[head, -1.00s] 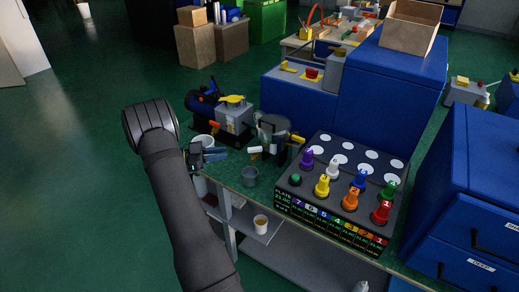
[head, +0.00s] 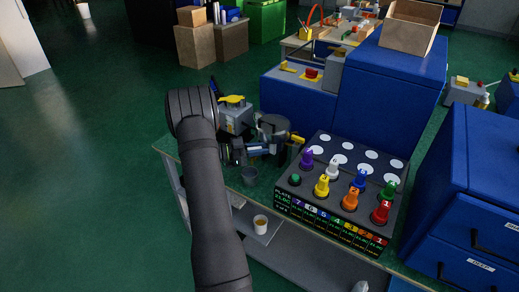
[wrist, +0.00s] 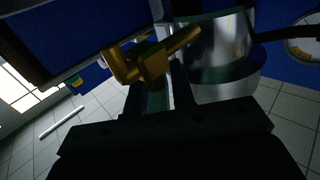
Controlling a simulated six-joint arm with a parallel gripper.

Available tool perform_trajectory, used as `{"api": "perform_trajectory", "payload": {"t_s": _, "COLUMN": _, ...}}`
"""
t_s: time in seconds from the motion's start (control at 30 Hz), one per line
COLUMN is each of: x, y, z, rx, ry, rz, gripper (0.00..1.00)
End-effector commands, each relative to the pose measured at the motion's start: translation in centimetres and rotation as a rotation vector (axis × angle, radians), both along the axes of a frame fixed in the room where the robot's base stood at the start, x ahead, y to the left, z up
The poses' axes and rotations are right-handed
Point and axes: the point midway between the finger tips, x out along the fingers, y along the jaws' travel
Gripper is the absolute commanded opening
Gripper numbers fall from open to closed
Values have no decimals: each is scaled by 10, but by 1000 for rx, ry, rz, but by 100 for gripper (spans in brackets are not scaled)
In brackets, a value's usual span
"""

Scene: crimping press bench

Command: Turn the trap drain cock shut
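A brass cock (wrist: 152,65) with a bar-like handle (wrist: 182,42) shows in the wrist view, beside a shiny metal cylinder (wrist: 222,60). My gripper (wrist: 157,84) is open, with a gap between its two dark fingers. The fingertips are close to the cock's body, one on each side of it or just short of it; I cannot tell whether they touch. In the head view my gripper (head: 262,149) is in front of the dark round vessel (head: 272,124) and hides its near side. An orange-yellow lever (head: 297,138) shows at the vessel's right.
A black board with coloured pegs (head: 335,190) is to the right. A blue cabinet (head: 390,90) stands behind.

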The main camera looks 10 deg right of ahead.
Motion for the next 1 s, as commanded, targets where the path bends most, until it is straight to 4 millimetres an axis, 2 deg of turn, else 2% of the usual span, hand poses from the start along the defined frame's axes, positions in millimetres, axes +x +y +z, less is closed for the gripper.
{"api": "perform_trajectory", "payload": {"t_s": 0.13, "x": 0, "y": 0, "z": 0, "rx": 0, "ry": 0, "rz": 0, "gripper": 23}}
{"api": "perform_trajectory", "payload": {"t_s": 0.23, "x": 0, "y": 0, "z": 0, "rx": 0, "ry": 0, "rz": 0, "gripper": 3}}
{"api": "perform_trajectory", "payload": {"t_s": 0.27, "x": 0, "y": 0, "z": 0, "rx": 0, "ry": 0, "rz": 0, "gripper": 0}}
{"api": "perform_trajectory", "payload": {"t_s": 0.63, "x": 0, "y": 1, "z": -1, "rx": 0, "ry": -1, "rz": -50, "gripper": 0}}
{"api": "perform_trajectory", "payload": {"t_s": 1.0, "x": -4, "y": 2, "z": -1, "rx": 1, "ry": -1, "rz": -285, "gripper": 0}}
